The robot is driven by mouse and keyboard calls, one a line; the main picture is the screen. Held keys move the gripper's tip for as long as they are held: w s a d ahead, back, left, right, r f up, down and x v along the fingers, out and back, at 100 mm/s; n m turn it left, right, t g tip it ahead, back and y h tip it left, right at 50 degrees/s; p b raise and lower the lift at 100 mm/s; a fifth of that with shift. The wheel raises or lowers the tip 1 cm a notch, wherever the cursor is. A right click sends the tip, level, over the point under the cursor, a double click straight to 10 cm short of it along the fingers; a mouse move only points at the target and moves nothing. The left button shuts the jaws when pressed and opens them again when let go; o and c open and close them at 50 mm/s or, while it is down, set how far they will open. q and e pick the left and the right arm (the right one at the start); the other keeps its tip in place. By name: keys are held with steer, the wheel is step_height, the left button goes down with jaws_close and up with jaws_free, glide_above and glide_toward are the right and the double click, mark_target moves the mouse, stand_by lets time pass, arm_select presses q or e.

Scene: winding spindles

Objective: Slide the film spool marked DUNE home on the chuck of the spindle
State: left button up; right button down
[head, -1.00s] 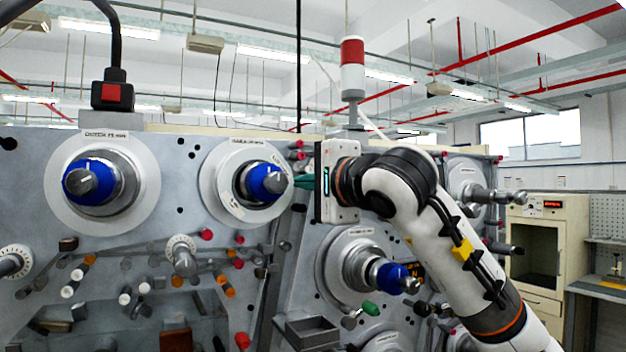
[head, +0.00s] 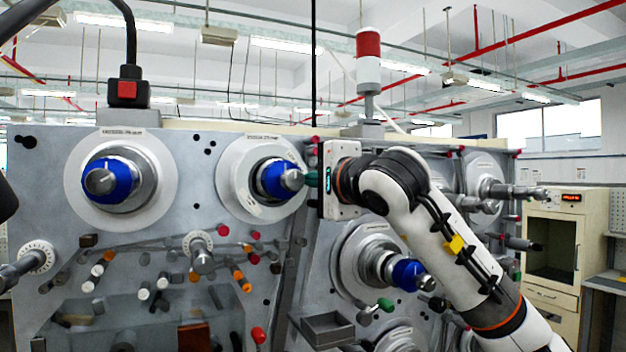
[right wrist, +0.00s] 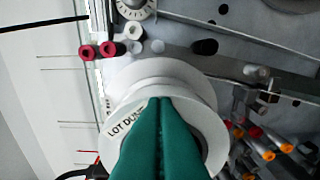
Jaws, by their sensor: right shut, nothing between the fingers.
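The white spool (head: 236,184) sits around the upper middle spindle, whose blue-collared chuck (head: 271,180) sticks out toward me. In the right wrist view the gripper (right wrist: 160,103) is shut and empty, in front of the spool's face. I cannot tell how closely the spool sits against the panel. My left gripper is not in view.
Another blue-collared spindle with a white disc (head: 72,180) is at the left, and a third spindle (head: 408,274) is below my right arm. Small rollers and pegs (head: 202,252) stick out below. A grey open tray (head: 327,329) is at the bottom middle.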

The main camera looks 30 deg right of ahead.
steer(key=shift+w, duration=0.35)
steer(key=shift+r, duration=0.1)
stand_by(0.5)
steer(key=shift+s, duration=0.1)
steer(key=s+b, duration=0.1)
steer(key=s, duration=0.2)
steer(key=shift+s+a, duration=0.1)
steer(key=shift+s, duration=0.05)
steer(key=shift+w+f, duration=0.2)
